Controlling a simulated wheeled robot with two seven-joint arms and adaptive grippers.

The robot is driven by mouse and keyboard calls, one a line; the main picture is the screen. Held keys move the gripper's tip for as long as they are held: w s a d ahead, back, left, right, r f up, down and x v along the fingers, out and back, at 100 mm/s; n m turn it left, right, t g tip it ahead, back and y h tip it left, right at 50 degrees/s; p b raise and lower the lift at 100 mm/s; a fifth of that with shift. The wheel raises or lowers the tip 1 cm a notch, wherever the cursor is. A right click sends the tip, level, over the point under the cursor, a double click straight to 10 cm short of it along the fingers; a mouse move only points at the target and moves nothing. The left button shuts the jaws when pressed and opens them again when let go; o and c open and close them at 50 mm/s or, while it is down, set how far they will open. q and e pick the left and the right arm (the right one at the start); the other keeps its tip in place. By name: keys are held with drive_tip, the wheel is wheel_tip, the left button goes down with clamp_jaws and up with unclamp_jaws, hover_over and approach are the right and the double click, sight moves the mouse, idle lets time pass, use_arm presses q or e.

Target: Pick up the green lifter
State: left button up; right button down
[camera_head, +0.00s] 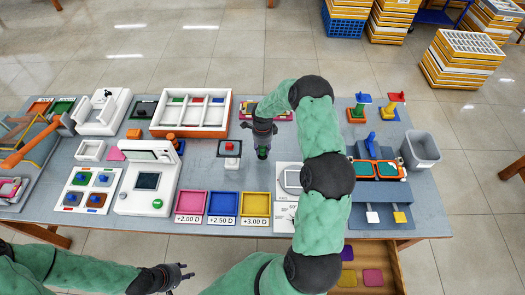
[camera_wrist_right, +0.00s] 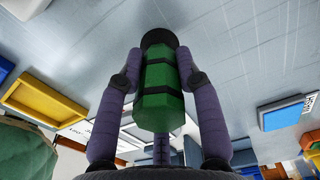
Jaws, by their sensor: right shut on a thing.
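The green lifter (camera_wrist_right: 160,105) is a green faceted body with black bands and a black end. In the right wrist view it sits between the two purple-grey fingers of my right gripper (camera_wrist_right: 159,62), which are shut on its sides. In the head view my right gripper (camera_head: 263,136) points down over the middle of the table, with the lifter's dark green lower part (camera_head: 263,152) just below the fingers. I cannot tell whether its end touches the table. My left gripper (camera_head: 186,272) is in front of the table's near edge, empty, with its fingers apart.
The table (camera_head: 270,178) carries a white compartment tray (camera_head: 190,131) behind, a white device (camera_head: 150,180) at left, and pink, blue and yellow trays (camera_head: 256,204) in front. A red-topped block (camera_head: 232,147) stands left of the lifter. A grey bin (camera_head: 421,149) stands at right.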

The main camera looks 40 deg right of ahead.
drive_tip(key=shift+r, duration=0.5)
wheel_tip(320, 180, up, 3)
drive_tip(key=shift+s+f, duration=0.15)
drive_tip(key=s+a+r, duration=0.1)
drive_tip(key=s+r, duration=0.3)
drive_tip(key=s, duration=0.3)
drive_tip(key=s+r+p, duration=0.1)
drive_tip(key=s+r, duration=0.4)
drive_tip(key=s, duration=0.1)
drive_tip(key=shift+s+a+r, duration=0.15)
drive_tip(key=shift+s+a, duration=0.2)
